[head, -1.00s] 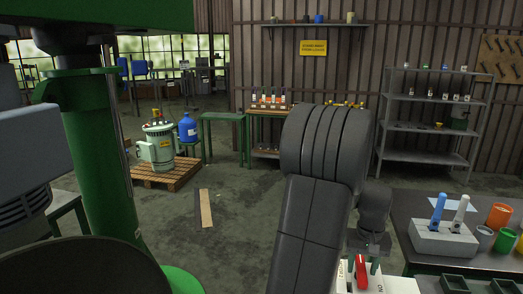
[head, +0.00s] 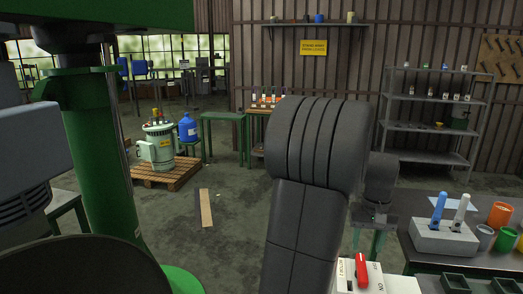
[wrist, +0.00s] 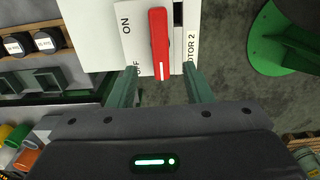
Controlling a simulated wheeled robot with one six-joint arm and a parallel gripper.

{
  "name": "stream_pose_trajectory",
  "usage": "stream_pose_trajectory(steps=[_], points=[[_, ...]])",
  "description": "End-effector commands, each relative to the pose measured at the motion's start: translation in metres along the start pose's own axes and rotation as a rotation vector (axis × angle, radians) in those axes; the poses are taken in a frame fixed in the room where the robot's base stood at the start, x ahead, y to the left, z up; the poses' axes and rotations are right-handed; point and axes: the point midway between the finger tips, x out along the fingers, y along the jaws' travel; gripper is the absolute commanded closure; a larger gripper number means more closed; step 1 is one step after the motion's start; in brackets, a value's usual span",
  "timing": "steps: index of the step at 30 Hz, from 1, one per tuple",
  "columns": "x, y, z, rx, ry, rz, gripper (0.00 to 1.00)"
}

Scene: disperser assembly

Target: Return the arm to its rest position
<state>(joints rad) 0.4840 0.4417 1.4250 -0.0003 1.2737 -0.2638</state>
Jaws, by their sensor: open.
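My arm rises in front in the head view, with its dark elbow in the middle. My gripper (head: 367,245) hangs to the right of the elbow, above the white switch box (head: 397,285) with the red lever (head: 361,270). In the wrist view my gripper (wrist: 161,76) has its two green fingers spread wide apart. The red lever (wrist: 159,40) shows beyond and between the fingertips, and nothing is held. The labels ON, OFF and MOTOR 2 show beside it. I cannot tell the lever's setting for sure.
A dark table (head: 420,262) at the right bears a grey block (head: 444,238) with a blue and a white handle, and several coloured cups. A green machine column (head: 100,150) stands close at the left. A pallet (head: 166,173) with a green-white vessel stands farther back.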

Motion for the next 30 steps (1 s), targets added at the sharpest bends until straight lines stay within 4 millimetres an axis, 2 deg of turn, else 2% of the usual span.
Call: stream_pose_trajectory(steps=[9,12,30], points=[[-0.065,0.000,0.000,-0.001,0.005,0.002,0.55],[-0.036,0.000,0.001,0.000,-0.007,-0.002,0.55],[0.081,0.000,0.001,0.010,-0.004,-0.001,0.55]])
